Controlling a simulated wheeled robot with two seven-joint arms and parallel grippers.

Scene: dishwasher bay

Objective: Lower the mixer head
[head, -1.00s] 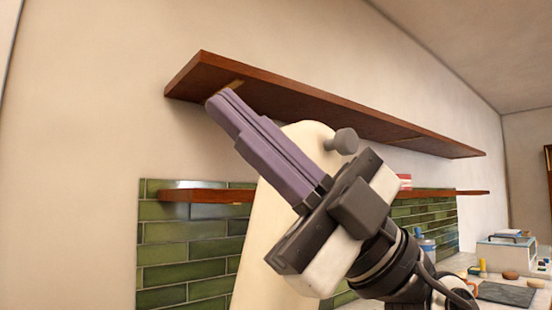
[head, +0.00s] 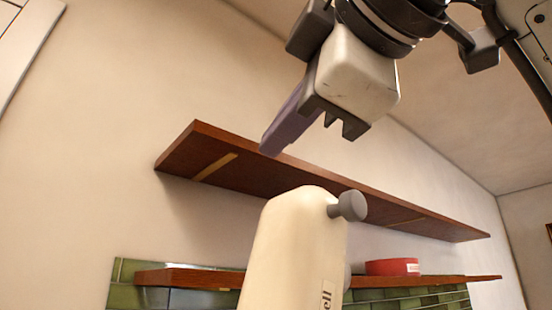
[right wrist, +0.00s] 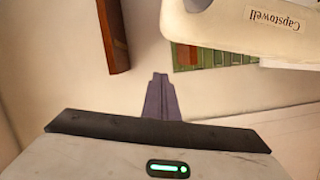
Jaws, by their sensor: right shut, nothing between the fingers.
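The cream mixer head (head: 290,255) stands raised, its rounded end up, with a grey knob (head: 349,206) on its right side. Its lower part is outside the head view. In the right wrist view the mixer head (right wrist: 265,28) shows upper right with a "Capstowell" label. My right gripper (head: 268,150) has purple fingers, shut with nothing between them. It is above the mixer head in the head view and apart from it. In the wrist view its fingertips (right wrist: 160,77) point towards the wall. My left gripper is not in view.
A long brown wall shelf (head: 300,180) runs behind the gripper and mixer head. A lower shelf (head: 190,278) holds a red round item (head: 392,267). Green tiles (head: 125,297) cover the wall below. The wall at left is bare.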

